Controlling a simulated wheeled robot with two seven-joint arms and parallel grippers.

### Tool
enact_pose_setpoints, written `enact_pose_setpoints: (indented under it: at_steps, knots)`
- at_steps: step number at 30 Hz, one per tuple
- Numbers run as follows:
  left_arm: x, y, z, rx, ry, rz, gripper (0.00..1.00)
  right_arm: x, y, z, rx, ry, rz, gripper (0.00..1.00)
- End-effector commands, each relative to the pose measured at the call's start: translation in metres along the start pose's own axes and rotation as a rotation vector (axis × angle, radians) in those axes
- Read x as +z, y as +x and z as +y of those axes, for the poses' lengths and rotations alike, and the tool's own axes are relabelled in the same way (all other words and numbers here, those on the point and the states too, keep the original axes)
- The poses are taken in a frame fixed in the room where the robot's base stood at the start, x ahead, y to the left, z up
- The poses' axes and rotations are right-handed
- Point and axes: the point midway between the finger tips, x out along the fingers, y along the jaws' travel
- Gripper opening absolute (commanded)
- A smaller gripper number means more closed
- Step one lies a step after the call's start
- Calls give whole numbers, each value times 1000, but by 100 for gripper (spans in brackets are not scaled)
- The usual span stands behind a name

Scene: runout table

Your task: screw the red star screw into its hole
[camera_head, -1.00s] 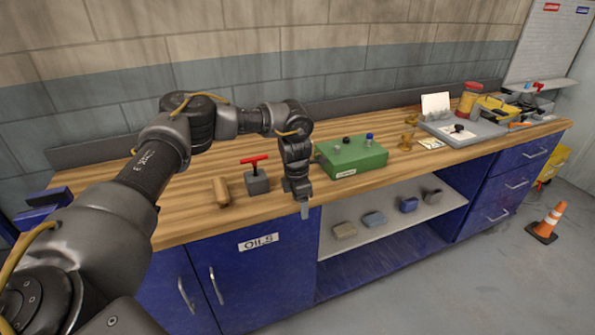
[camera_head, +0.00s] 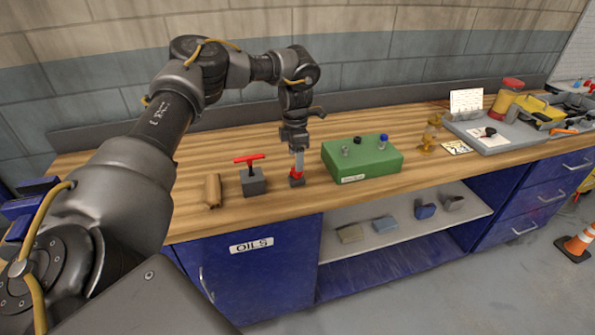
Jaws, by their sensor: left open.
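A red piece (camera_head: 296,174), apparently the red star screw, shows at a small dark block (camera_head: 297,183) on the wooden workbench. Its star shape and its hole are too small to make out. My left gripper (camera_head: 298,168) points straight down, with its open fingers right at the red piece. I cannot tell whether they touch it. Beside it on the left, a red T-handle (camera_head: 250,159) stands in a dark grey block (camera_head: 254,184). My right gripper is out of view.
A green box (camera_head: 362,161) with several knobs on top stands close to the right of the gripper. A wooden cylinder (camera_head: 212,191) stands at the left. A grey tray (camera_head: 475,127), a red-lidded jar (camera_head: 506,97) and other items lie farther right. The bench front edge is clear.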

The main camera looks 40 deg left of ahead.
Motion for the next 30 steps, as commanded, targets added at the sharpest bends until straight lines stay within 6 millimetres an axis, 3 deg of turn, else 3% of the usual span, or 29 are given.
enact_pose_setpoints:
  at_steps: [6, 13, 22, 30]
  knots:
    - [-2, 26, 1, 0, -3, 1, 65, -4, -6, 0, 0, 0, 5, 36]
    - [-2, 32, 1, 0, -4, 2, 65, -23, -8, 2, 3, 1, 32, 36]
    - [-1, 73, 2, -1, -4, 3, 65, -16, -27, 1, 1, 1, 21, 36]
    - [0, 81, 3, 1, -4, 0, 65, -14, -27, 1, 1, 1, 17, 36]
